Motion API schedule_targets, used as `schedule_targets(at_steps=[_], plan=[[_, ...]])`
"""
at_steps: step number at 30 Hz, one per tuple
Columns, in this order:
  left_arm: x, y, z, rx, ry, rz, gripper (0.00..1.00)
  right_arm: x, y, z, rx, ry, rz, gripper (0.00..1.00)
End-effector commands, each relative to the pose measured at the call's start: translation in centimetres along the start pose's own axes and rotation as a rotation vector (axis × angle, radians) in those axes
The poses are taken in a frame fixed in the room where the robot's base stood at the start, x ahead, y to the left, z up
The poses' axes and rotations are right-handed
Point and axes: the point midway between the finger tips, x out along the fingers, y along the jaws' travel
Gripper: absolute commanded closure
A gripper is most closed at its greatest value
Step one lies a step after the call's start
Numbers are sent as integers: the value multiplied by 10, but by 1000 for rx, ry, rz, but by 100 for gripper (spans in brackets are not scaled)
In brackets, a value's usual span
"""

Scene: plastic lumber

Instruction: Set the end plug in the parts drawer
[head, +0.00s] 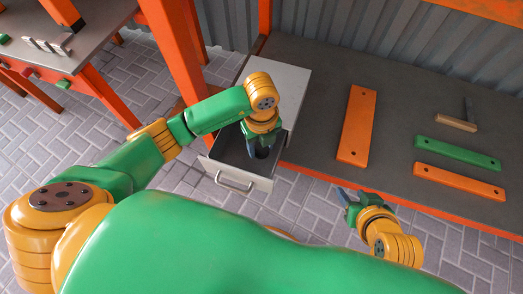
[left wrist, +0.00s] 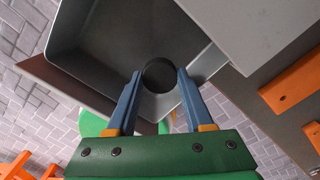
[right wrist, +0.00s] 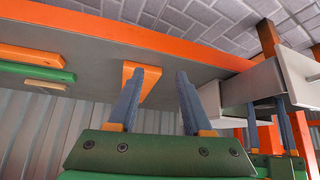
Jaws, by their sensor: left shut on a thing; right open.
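The end plug (left wrist: 159,75) is a round black disc between the blue fingers of my left gripper (left wrist: 159,80) in the left wrist view. In the head view the left gripper (head: 262,148) points down into the open parts drawer (head: 236,182), a grey box with a silver handle, and the plug is a small dark shape at its fingertips. I cannot tell whether the plug touches the drawer floor. The drawer also shows in the left wrist view (left wrist: 95,40) and looks empty. My right gripper (head: 352,199) is open and empty in front of the workbench.
The drawer's white cabinet (head: 288,88) stands on the workbench (head: 390,75). Another table (head: 92,40) stands at the far left.

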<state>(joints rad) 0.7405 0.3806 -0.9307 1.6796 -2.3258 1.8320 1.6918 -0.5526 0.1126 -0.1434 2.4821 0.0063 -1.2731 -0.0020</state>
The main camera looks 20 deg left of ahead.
Motion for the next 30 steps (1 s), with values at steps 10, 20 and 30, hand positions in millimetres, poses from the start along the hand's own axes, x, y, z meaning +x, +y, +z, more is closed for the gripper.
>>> schedule_targets(at_steps=[10,20,30], plan=[[26,0,-1,0,1,-1,100,-16,-10,-105,-22,538,-17,50],[27,-1,-1,1,1,-1,100,-22,-11,-115,-24,590,-18,50],[30,-1,-1,1,1,-1,100,-26,-12,-123,-25,639,-20,50]])
